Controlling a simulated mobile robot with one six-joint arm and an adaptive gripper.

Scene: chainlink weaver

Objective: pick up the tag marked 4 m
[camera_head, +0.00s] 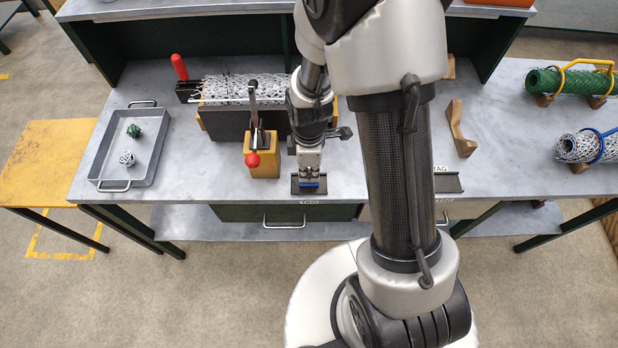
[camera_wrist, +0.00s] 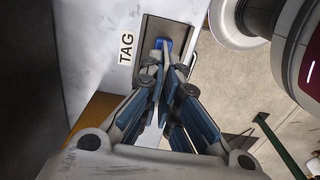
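A small blue tag (camera_head: 310,185) sits on a dark holder (camera_head: 296,190) at the table's front edge. In the wrist view the blue tag (camera_wrist: 162,44) shows just beyond my fingertips, on the dark holder (camera_wrist: 152,30) beside a printed "TAG" label. No marking on the tag is legible, so I cannot confirm 4 m. My gripper (camera_head: 309,177) points down right over the tag. In the wrist view my gripper (camera_wrist: 164,62) has its fingers close together with a narrow gap, hiding part of the tag. Whether they clasp it is unclear.
A wooden block with a red-knobbed clamp (camera_head: 262,160) stands close left of my gripper, before a mesh roll (camera_head: 235,88). A grey tray (camera_head: 125,170) holds two small mesh balls. Another dark holder (camera_head: 448,183) lies right, partly behind my arm. Mesh rolls lie far right.

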